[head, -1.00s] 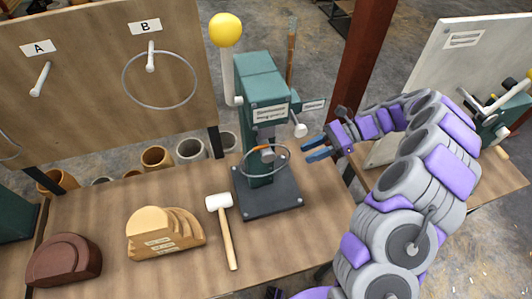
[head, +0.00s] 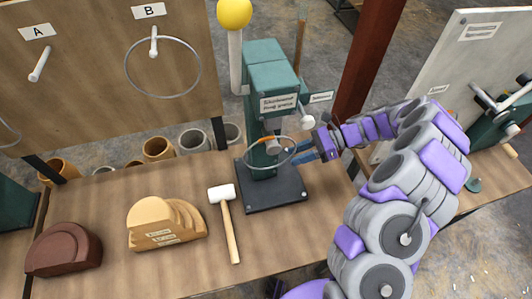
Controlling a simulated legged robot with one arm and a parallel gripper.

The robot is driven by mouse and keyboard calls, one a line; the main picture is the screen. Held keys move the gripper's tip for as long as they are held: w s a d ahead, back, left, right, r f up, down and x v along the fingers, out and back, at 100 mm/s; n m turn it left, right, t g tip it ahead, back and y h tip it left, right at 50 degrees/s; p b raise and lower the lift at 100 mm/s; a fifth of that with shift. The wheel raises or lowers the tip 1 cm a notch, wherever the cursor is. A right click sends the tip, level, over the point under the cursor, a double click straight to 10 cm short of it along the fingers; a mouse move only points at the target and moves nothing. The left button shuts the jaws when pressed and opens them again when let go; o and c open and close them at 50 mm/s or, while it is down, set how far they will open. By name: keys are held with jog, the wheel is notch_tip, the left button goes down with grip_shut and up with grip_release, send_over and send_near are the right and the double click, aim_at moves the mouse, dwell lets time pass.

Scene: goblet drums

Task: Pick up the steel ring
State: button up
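A thin steel ring (head: 270,166) with an orange mark hangs level around the front of the green press, above its dark base plate (head: 290,199). Another large steel ring (head: 128,83) hangs on the peg under label B of the wooden board. My gripper (head: 303,157) reaches in from the right, with its blue fingers at the right side of the ring on the press. The fingers overlap the ring's edge in the picture. I cannot tell whether they touch it or how far apart they are.
The green press (head: 270,77) has a yellow ball-topped lever (head: 235,13) and a short side knob (head: 306,122). A white-headed mallet (head: 228,222) lies left of the base plate. Wooden half-round blocks (head: 165,224) and a brown one (head: 63,249) sit further left. The front of the bench is clear.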

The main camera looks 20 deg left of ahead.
aim_at(282, 163)
jog(key=x, duration=0.1)
jog(key=b+x, duration=0.1)
jog(key=x, duration=0.1)
jog(key=shift+s+f, duration=0.2)
jog(key=shift+s, duration=0.2)
jog(key=shift+a+f, duration=0.1)
jog(key=shift+a, duration=0.3)
jog(key=shift+c, duration=1.1)
jog(key=shift+d, duration=0.25)
jog(key=c, duration=0.3)
jog(key=shift+d, duration=0.45)
grip_shut()
jog(key=shift+a, duration=0.6)
jog(key=shift+d, duration=0.45)
jog(key=shift+a, duration=0.2)
